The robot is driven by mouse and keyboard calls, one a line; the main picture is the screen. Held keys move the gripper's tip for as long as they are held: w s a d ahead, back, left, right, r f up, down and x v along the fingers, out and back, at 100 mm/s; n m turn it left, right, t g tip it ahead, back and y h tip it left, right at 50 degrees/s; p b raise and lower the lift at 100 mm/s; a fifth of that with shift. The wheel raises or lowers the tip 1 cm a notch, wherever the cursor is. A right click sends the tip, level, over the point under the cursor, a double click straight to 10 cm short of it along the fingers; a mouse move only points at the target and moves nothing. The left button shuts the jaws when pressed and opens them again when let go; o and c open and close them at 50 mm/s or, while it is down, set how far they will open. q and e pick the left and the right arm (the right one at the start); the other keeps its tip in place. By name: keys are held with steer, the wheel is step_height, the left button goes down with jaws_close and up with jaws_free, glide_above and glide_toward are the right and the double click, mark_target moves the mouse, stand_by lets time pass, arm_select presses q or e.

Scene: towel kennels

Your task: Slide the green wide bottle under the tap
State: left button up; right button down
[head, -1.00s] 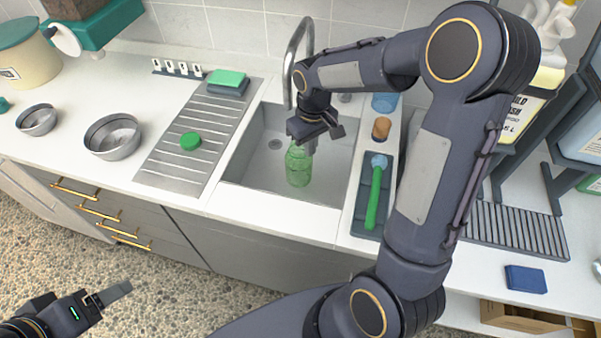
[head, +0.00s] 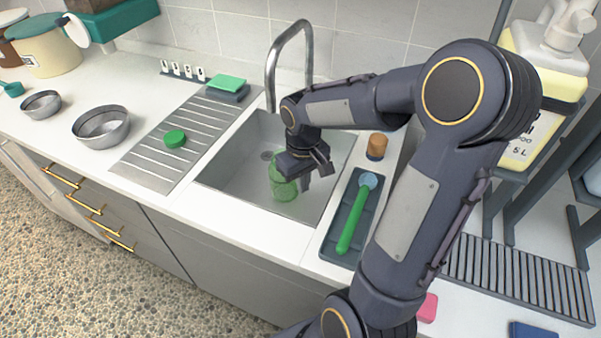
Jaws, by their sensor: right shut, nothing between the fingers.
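The green wide bottle (head: 283,187) is see-through and stands in the sink basin (head: 225,165), in front of the drain. The steel tap (head: 271,72) rises behind the sink, and its spout end hangs over the back part of the basin, up and left of the bottle. My right gripper (head: 306,180) is shut with nothing in it. It is low in the basin, close against the bottle's right side in the picture, and it hides the bottle's top. I cannot tell whether they touch. My left gripper is out of view.
A caddy (head: 330,243) with a green-handled brush (head: 352,222) lies right of the sink, near an orange-brown cup (head: 377,147). Left are a ribbed drainer (head: 150,170) with a green lid (head: 175,138), and steel bowls (head: 101,128). The basin's left part is clear.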

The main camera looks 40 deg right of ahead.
step_height(320, 180, down, 4)
steer(key=shift+f, duration=0.1)
steer(key=w, duration=0.3)
steer(key=shift+d+f, duration=0.15)
steer(key=shift+f, duration=0.05)
steer(key=shift+w, duration=0.5)
